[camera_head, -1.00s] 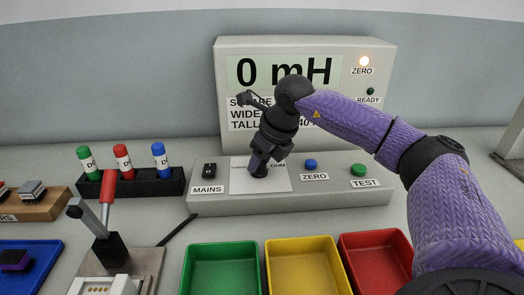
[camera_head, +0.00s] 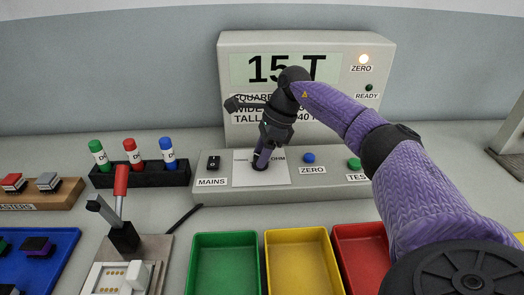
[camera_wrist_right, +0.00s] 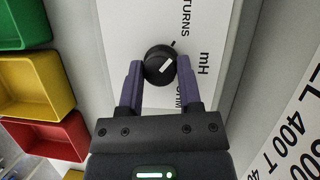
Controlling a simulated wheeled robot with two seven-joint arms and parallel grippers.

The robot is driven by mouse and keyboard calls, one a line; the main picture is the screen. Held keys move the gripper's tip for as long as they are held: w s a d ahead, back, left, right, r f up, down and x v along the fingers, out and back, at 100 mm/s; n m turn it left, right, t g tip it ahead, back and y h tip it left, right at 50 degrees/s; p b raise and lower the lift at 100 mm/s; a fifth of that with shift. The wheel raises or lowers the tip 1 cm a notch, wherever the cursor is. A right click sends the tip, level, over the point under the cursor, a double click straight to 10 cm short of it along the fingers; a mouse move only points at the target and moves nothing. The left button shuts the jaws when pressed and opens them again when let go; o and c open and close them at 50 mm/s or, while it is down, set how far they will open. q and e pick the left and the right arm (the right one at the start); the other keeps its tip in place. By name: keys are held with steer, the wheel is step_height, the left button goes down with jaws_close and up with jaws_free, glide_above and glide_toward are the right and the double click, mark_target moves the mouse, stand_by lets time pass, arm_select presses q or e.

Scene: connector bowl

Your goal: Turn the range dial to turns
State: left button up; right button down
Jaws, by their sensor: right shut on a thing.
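The range dial (camera_wrist_right: 158,68) is a round black knob with a white mark, on a white plate (camera_head: 275,176) of the meter's front panel. In the right wrist view TURNS, mH and OHM are printed around it; OHM is partly hidden by a finger. My right gripper (camera_head: 261,163) points down at the dial and hides most of it in the head view. In the wrist view its two purple fingers (camera_wrist_right: 158,80) are shut on the dial from both sides. The meter display (camera_head: 285,68) reads 15 T. My left gripper is not in view.
Green (camera_head: 224,236), yellow (camera_head: 298,234) and red bins stand in front. A red-handled lever fixture (camera_head: 121,181) stands left.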

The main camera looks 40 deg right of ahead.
steer(key=shift+n, duration=0.7)
steer(key=shift+g, duration=0.3)
steer(key=shift+c, duration=1.4)
jaws_free()
steer(key=p+v, duration=0.2)
steer(key=v, duration=0.8)
steer(key=shift+p, duration=0.4)
